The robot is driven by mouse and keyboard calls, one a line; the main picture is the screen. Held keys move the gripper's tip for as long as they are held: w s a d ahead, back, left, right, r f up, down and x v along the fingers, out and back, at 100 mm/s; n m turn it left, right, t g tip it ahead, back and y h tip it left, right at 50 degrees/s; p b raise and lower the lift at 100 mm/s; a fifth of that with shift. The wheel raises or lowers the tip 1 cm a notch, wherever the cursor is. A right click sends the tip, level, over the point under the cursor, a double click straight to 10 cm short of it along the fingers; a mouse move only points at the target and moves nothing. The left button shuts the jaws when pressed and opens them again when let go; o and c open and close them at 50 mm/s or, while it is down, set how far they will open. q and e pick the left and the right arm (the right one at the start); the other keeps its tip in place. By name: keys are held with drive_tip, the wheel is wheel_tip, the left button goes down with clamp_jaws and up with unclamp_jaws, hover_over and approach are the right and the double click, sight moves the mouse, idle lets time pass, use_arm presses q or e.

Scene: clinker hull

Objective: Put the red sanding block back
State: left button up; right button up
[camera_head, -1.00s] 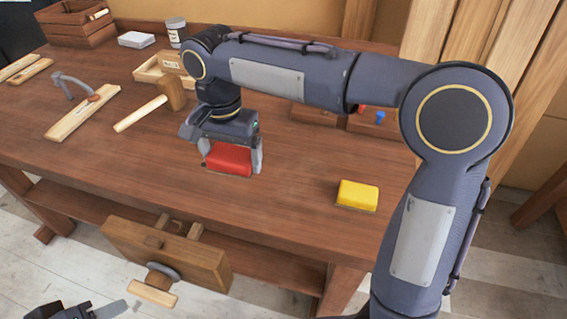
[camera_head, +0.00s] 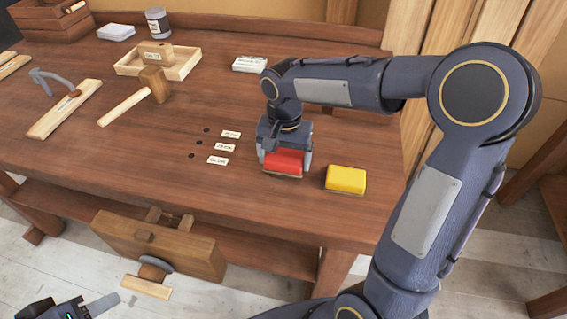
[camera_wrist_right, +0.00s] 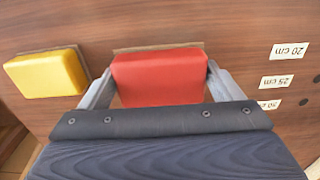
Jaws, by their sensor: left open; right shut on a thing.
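The red sanding block (camera_head: 283,163) is between the fingers of my right gripper (camera_head: 285,160), which is shut on it. In the right wrist view the red block (camera_wrist_right: 160,77) sits between the two grey fingers (camera_wrist_right: 160,90), its thin brown base edge at the far side. I cannot tell whether it touches the bench top. The yellow block (camera_head: 345,179) lies on the bench just right of the gripper, apart from it; it also shows in the right wrist view (camera_wrist_right: 47,73). My left gripper (camera_head: 92,310) is open and empty at the lower left, below the bench front.
Several small labels (camera_head: 224,147) and dark holes lie left of the red block. The bench (camera_head: 120,180) is bare at front left.

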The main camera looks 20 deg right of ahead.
drive_tip(key=shift+a+f, duration=0.1)
drive_tip(key=shift+f, duration=1.2)
drive_tip(key=shift+f, duration=0.1)
drive_tip(key=o, duration=0.8)
